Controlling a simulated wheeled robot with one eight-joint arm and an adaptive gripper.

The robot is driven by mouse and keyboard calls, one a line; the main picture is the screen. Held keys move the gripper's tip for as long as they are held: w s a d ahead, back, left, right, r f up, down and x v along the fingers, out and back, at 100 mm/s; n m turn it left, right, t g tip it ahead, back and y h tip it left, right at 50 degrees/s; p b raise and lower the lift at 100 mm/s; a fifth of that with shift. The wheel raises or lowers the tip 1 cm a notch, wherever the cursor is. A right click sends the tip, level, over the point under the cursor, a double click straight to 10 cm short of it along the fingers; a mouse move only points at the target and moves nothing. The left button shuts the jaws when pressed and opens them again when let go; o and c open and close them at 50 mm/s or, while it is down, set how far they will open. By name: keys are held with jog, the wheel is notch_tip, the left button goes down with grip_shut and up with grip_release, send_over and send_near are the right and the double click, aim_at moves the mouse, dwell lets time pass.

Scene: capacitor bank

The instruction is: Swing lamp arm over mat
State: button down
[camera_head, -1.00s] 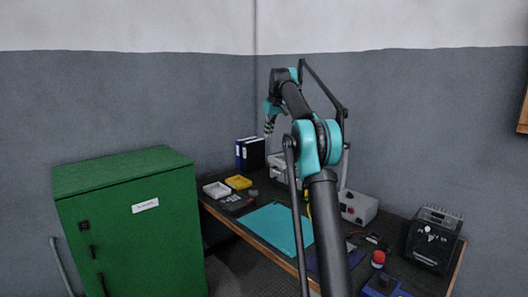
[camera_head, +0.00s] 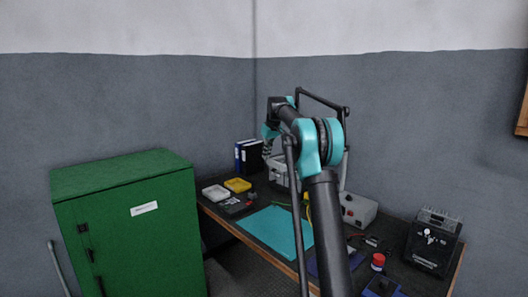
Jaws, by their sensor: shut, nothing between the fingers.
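The teal mat (camera_head: 268,226) lies flat on the dark workbench, partly covered by my arm in this view. A pale thin post (camera_head: 345,172) rises from the bench behind my elbow. It may belong to the lamp, but my arm hides much of that area, and I cannot clearly make out the lamp arm or its head. My gripper (camera_head: 266,151) is small in view, shut and empty, pointing down in front of the binders above the back of the bench. I cannot tell whether it touches anything.
A green cabinet (camera_head: 130,225) stands left of the bench. White (camera_head: 215,192) and yellow (camera_head: 238,185) trays and binders (camera_head: 247,155) are at the back left. A grey box (camera_head: 358,209), red-topped item (camera_head: 378,261) and black device (camera_head: 433,240) are at right.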

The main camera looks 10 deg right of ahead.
aim_at(274, 162)
jog(key=shift+s+d, duration=0.25)
jog(key=shift+s, duration=0.25)
jog(key=shift+n+y, duration=0.3)
jog(key=shift+n, duration=0.5)
jog(key=s+d, duration=0.1)
jog(key=s, duration=0.3)
jog(key=s+d, duration=0.1)
jog(key=s, duration=0.1)
jog(key=shift+s+d, duration=0.3)
